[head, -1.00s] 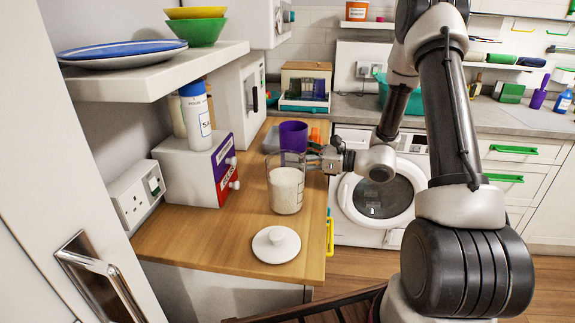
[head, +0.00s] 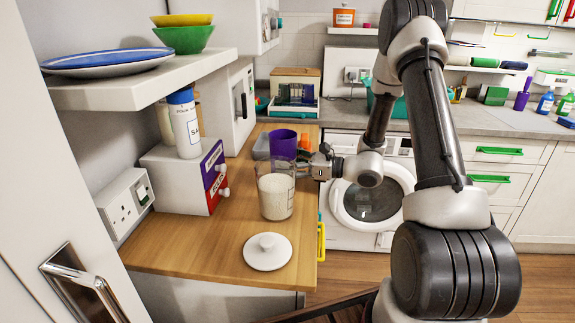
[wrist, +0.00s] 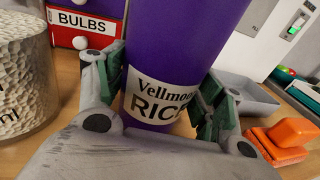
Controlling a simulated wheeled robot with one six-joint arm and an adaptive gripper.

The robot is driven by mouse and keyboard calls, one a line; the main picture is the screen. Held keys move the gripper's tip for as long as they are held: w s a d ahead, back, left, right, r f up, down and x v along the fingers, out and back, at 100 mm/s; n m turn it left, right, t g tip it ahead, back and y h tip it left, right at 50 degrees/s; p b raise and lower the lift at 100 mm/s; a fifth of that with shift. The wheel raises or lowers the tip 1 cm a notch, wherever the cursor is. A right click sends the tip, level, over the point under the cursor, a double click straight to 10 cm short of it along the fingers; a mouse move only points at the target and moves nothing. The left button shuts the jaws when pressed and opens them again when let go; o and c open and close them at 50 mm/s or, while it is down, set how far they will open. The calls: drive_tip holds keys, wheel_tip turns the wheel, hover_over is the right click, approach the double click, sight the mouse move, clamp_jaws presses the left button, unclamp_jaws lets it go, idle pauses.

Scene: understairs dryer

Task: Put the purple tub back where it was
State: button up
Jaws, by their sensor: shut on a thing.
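The purple tub (head: 283,143) is upright over the far part of the wooden counter, behind the clear jar. In the wrist view the purple tub (wrist: 185,40) has a white label reading "Vellmoor" and "RIC", its end covered by a finger. My gripper (head: 308,162) comes from the right and is shut on the tub. In the wrist view the fingers of my gripper (wrist: 160,88) press on both sides of it, low on its body. I cannot tell whether its base touches the counter.
A clear jar of white grains (head: 276,196) stands close in front of the tub. A white lid (head: 267,252) lies nearer. A grey tray (wrist: 245,95) and orange object (wrist: 285,135) are beside the tub. The drawer box (head: 180,177) stands left. The front wooden counter (head: 195,250) has free room.

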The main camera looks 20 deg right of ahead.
drive_tip(key=shift+f, duration=0.3)
drive_tip(key=shift+f, duration=0.1)
drive_tip(key=o, duration=1.5)
